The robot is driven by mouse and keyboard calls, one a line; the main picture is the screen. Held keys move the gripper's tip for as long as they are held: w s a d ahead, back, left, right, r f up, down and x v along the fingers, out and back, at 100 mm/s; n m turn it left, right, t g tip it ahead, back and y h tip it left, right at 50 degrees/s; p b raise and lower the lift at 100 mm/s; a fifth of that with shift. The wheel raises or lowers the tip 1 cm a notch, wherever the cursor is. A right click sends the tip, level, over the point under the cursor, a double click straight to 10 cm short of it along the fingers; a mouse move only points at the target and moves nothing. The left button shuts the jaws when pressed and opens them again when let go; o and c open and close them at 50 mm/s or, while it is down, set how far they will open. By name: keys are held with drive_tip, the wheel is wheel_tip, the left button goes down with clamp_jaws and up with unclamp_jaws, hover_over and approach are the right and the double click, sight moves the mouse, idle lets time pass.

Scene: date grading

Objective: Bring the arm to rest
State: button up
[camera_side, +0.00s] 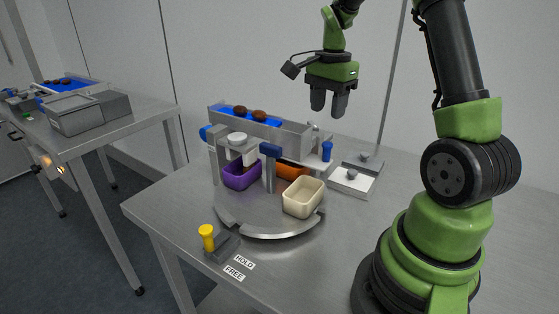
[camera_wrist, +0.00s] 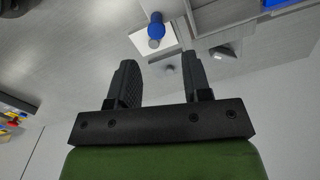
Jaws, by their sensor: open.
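My gripper (camera_side: 329,103) hangs in the air above the back of the steel table (camera_side: 365,228), fingers pointing down. It is well clear of everything on the table. In the wrist view my gripper (camera_wrist: 162,80) shows two dark fingers spread apart with nothing between them. Past the fingers, the wrist view shows a blue knob (camera_wrist: 155,27) and a pale plate.
A conveyor (camera_side: 288,121) with brown dates stands behind a round turntable (camera_side: 262,230). Purple (camera_side: 241,177), orange (camera_side: 291,170) and cream (camera_side: 303,198) bins sit there. A yellow-knobbed lever (camera_side: 207,236) is near the HOLD and FREE labels. A white-topped tray (camera_side: 352,182) lies right.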

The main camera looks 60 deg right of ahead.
drive_tip(key=s+a+r+n+t, duration=0.2)
drive_tip(key=a+r+n+t, duration=0.1)
drive_tip(key=a+r+n, duration=0.65)
drive_tip(key=s+a+n+t+y, duration=0.2)
drive_tip(key=s+a+n+t, duration=0.2)
drive_tip(key=s+a+n, duration=0.3)
drive_tip(key=s+a, duration=0.2)
drive_tip(key=a, duration=0.3)
drive_tip(key=shift+a+r, duration=0.15)
drive_tip(key=shift+a, duration=0.15)
